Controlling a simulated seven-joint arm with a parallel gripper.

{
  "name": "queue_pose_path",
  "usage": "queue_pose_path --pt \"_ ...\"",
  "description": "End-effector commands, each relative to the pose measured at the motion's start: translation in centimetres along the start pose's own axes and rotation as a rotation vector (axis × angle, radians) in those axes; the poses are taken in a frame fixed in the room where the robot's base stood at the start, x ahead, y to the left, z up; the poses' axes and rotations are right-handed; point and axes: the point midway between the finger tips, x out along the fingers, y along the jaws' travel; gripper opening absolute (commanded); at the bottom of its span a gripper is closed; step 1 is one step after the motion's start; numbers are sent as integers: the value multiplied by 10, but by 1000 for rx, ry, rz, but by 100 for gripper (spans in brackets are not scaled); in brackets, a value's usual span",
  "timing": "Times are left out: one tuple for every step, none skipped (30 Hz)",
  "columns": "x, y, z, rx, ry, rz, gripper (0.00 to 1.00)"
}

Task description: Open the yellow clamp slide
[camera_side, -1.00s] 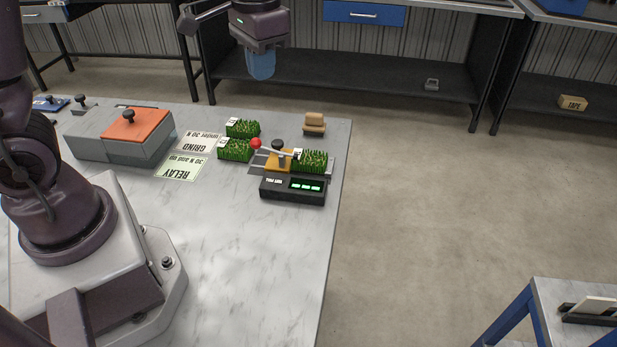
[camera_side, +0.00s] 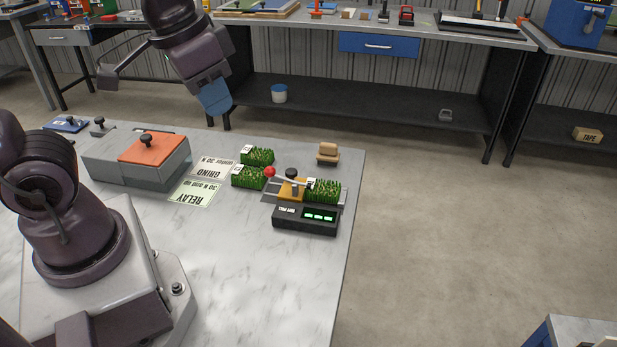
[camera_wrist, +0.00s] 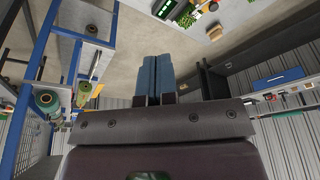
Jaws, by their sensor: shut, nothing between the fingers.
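The yellow clamp slide (camera_side: 290,189) sits on a metal rail behind a black readout box (camera_side: 306,219) with green digits, near the right edge of the marble table. A black knob (camera_side: 291,173) stands on it. The fingers (camera_wrist: 155,76) are together and empty in the wrist view.
Two turf rolls (camera_side: 249,177) stand left of the clamp, by the GRIND (camera_side: 212,168) and RELAY (camera_side: 196,194) cards. A grey box with an orange lid (camera_side: 154,148) is farther left. A tan block (camera_side: 328,153) sits behind the clamp. The table front is clear.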

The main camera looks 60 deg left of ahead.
Motion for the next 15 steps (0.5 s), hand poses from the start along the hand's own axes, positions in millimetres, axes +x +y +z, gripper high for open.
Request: queue_pose_path --pt "11 -1 -12 12 -54 -8 0" --pt "17 -2 -18 23 -80 -12 0" --pt "24 -4 -27 42 -112 -19 0" --pt "30 -5 -34 60 -137 -24 0" --pt "37 -6 -41 79 -161 -28 0" --pt "46 -7 -50 106 -191 -34 0" --pt "54 -9 -57 129 -215 -38 0" --pt "62 -10 -64 153 -237 -42 0" --pt "73 -12 -73 186 -268 -45 0" --pt "82 -13 -79 214 -292 -48 0" --pt "92 -14 -85 241 -314 -51 0" --pt "105 -16 -93 279 -342 -53 0" --pt "115 -18 -99 311 -364 -55 0" --pt "126 -19 -104 342 -387 -55 0" --pt "141 -22 -111 387 -416 -55 0"
